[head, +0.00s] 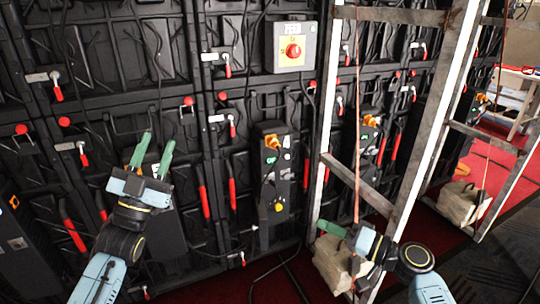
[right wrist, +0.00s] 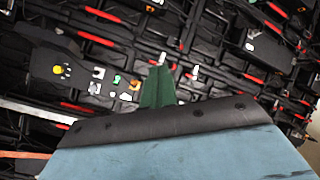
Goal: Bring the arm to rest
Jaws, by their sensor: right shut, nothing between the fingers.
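My left gripper (head: 153,150) is in the lower left of the head view, in front of the black video wall panels. Its two green fingers stand apart with nothing between them. My right gripper (head: 333,228) is at the lower middle right, in front of the metal frame, its green fingers pointing left. In the right wrist view the right gripper's green fingers (right wrist: 158,88) are together and hold nothing. The wall's black back side fills the area behind them.
A feed box (head: 291,47) with a red button is mounted on the wall. A control unit (head: 273,180) with a yellow button is below it. A metal frame (head: 427,130) stands at right, with sandbags (head: 338,262) at its foot. Cables lie on the red floor.

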